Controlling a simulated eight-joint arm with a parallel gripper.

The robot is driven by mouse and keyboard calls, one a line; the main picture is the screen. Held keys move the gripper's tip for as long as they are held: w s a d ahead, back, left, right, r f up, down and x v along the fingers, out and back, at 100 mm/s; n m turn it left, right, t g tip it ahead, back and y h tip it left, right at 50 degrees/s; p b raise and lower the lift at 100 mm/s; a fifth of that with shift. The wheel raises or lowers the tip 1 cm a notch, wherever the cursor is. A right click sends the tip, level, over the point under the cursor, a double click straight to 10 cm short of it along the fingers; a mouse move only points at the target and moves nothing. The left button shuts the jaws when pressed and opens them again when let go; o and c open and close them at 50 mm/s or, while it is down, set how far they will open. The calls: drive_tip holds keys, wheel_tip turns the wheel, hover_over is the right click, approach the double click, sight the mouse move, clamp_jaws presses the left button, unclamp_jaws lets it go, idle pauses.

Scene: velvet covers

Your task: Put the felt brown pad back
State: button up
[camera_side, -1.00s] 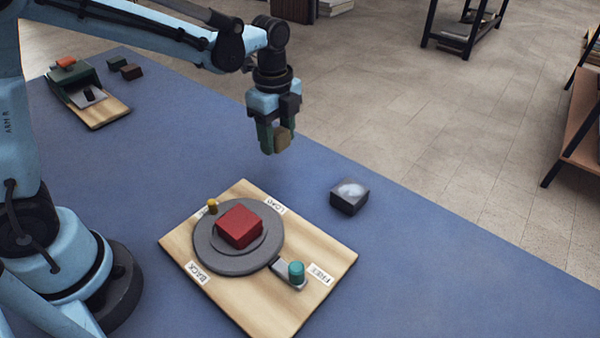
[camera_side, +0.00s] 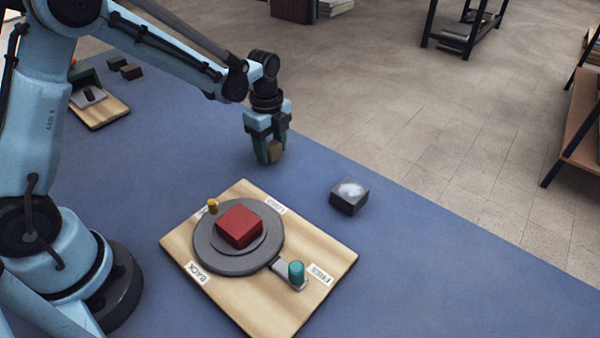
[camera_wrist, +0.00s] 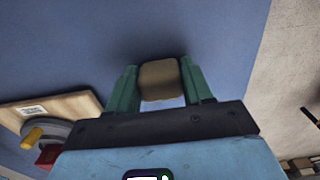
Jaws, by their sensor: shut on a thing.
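My gripper (camera_side: 269,156) is shut on the brown pad (camera_side: 276,150). In the side view they are low over the blue table, behind the wooden board; I cannot tell whether the pad touches the table. The wrist view shows the pad (camera_wrist: 160,80) between the two green fingers (camera_wrist: 160,90), with blue table around it.
A wooden board (camera_side: 300,312) holds a grey round plate (camera_side: 207,258) with a red block (camera_side: 239,226), a yellow peg (camera_side: 212,206) and a teal knob (camera_side: 296,272) on a lever. A dark box with a pale top (camera_side: 349,196) stands right.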

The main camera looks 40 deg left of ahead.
sight(270, 143)
drive_tip(key=shift+f, duration=0.1)
drive_tip(key=o, duration=1)
wheel_tip(270, 143, up, 12)
drive_tip(key=s+d+r+n+t, duration=0.1)
drive_tip(key=s+n+t, duration=0.6)
drive_tip(key=s+n, duration=0.7)
drive_tip(key=shift+s+r+n, duration=0.15)
drive_tip(key=shift+r+n, duration=0.2)
drive_tip(key=shift+n, duration=1.65)
